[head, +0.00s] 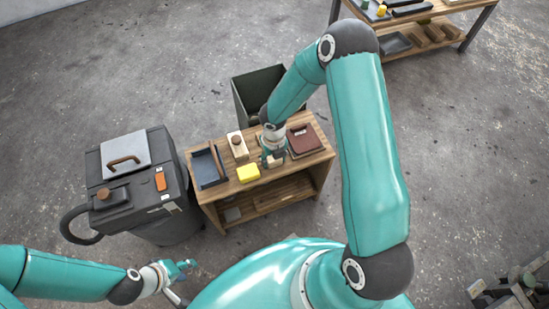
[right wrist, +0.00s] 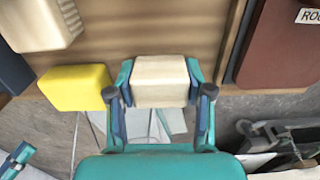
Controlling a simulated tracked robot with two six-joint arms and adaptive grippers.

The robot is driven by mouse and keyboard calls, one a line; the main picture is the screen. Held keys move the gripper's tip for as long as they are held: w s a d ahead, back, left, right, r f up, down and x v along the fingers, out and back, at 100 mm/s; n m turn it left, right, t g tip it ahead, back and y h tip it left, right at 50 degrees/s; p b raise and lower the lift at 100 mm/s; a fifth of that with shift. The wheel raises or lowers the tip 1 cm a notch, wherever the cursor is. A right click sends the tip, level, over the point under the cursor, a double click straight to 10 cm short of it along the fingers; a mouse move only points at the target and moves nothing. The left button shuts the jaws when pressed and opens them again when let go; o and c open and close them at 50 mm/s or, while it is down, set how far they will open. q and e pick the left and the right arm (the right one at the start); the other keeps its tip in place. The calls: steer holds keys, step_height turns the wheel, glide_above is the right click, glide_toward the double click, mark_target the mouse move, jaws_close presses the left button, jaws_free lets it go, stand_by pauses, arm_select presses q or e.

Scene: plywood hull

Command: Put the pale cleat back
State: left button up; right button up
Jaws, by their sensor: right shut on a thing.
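My right gripper (head: 272,160) is over the front part of the small wooden bench. In the right wrist view its two fingers (right wrist: 160,95) are shut on a pale block (right wrist: 160,78), which I take for the pale cleat, one finger on each side. Whether the block touches the bench top cannot be told. Another pale wooden block (head: 237,146) with a brown knob stands on the bench, left of the gripper; part of it shows in the right wrist view (right wrist: 40,22). My left gripper (head: 184,268) is low at the left, away from the bench; its opening is too small to judge.
The bench (head: 262,188) also carries a yellow block (head: 248,173), a dark tray (head: 208,168) at left and a dark red piece (head: 304,140) at right. A dark open bin (head: 243,100) stands behind. A dark machine (head: 140,190) with a hose stands left.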

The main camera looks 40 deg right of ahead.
steer(key=o, duration=1)
